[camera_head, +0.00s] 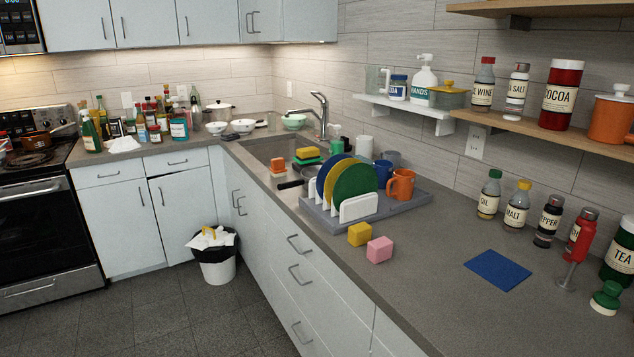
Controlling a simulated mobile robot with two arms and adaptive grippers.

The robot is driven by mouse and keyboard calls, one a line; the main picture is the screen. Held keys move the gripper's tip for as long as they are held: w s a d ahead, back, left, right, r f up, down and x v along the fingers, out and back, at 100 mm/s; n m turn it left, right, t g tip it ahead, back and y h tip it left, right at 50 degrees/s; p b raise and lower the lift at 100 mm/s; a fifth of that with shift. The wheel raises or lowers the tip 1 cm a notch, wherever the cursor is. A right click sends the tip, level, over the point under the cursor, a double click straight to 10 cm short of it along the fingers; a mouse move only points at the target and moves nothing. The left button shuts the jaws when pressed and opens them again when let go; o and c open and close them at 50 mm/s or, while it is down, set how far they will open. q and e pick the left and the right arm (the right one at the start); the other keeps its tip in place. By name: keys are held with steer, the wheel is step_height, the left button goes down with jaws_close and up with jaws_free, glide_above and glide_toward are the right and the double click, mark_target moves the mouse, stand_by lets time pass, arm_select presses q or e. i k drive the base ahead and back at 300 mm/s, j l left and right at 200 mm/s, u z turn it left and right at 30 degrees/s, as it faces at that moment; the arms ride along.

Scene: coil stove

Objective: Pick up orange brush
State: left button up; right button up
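A small orange object (278,165), likely the orange brush, sits at the near left edge of the sink. It has a lighter part at its base, but it is too small to make out bristles. A dark-handled pan (291,184) lies just below it in the picture. Stacked orange, yellow and green sponge-like blocks (307,154) are to its right. Neither of my grippers is in view.
A grey drying tray (412,204) holds colored plates and an orange mug (401,185). Yellow (360,234) and pink (379,249) blocks, a blue cloth (498,270) and a green brush-like item (606,298) lie on the counter (440,285). A bin (216,265) stands on the floor.

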mark_target(277, 169)
steer(key=i+j+z, duration=0.1)
steer(key=z, duration=0.25)
steer(key=j+z, duration=0.1)
steer(key=z, duration=0.25)
steer(key=i+j+z, duration=0.15)
steer(key=z, duration=0.2)
steer(key=i+j+z, duration=0.25)
steer(key=j, duration=0.45)
steer(key=j+z, duration=0.25)
steer(key=j, duration=0.45)
steer(key=i+j+z, duration=0.1)
steer(key=j+z, duration=0.15)
steer(key=j, duration=0.45)
